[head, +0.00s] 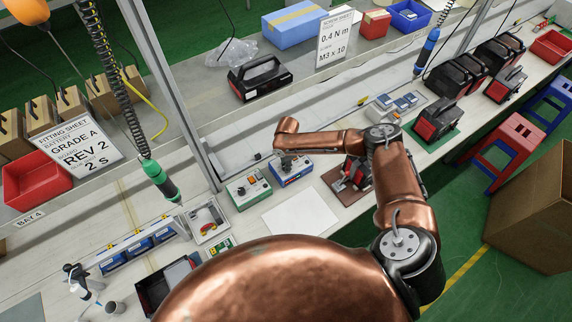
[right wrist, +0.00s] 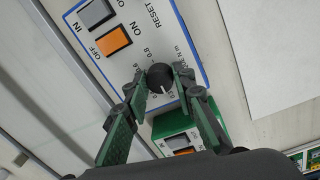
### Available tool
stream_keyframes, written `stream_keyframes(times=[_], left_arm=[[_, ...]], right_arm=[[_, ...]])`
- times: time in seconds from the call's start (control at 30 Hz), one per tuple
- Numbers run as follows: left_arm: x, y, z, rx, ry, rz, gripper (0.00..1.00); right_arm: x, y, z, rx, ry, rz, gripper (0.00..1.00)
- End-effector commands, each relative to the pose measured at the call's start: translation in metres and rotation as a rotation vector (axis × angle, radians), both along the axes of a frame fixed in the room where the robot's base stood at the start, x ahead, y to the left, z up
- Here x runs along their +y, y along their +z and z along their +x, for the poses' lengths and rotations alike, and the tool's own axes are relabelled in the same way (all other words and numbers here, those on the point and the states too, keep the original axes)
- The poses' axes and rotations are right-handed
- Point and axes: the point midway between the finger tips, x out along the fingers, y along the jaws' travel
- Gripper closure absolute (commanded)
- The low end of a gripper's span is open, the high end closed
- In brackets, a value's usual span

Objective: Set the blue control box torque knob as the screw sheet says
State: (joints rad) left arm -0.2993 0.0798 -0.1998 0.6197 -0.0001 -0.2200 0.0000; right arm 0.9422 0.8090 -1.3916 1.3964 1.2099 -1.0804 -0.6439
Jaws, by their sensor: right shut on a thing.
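The blue control box (head: 292,173) stands on the bench in the head view. Its blue-edged white panel (right wrist: 182,30) fills the top of the right wrist view, with an orange ON/OFF switch (right wrist: 114,41). The black torque knob (right wrist: 160,76) sits between the fingertips of my right gripper (right wrist: 161,80), which is shut on it. The numbers around it are partly hidden by the fingers, and its exact setting is hard to tell. In the head view, my right gripper (head: 281,156) is over the box. The screw sheet (head: 334,38) reads 0.4 N m, M3 x 10. My left gripper is not in view.
A green control box (head: 248,188) stands close to the left of the blue one. A blank white sheet (head: 299,212) lies in front. A green-tipped screwdriver (head: 160,180) hangs at the left, a blue one (head: 427,50) at the right.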

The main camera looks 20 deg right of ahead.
Motion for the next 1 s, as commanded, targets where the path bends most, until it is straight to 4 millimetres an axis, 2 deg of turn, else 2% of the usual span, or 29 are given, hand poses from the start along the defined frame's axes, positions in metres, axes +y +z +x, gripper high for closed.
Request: stream_keyframes(times=[0.27, 0.7, 1.0], left_arm=[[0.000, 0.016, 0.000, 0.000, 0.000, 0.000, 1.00], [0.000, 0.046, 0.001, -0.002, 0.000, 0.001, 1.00], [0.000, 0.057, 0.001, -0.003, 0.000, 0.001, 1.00]], right_arm=[[0.001, 0.002, -0.001, 0.003, -0.135, 0.001, 1.00], [0.003, 0.002, -0.001, 0.002, -0.500, 0.001, 1.00], [0.003, 0.001, -0.001, 0.002, -0.682, 0.001, 1.00]])
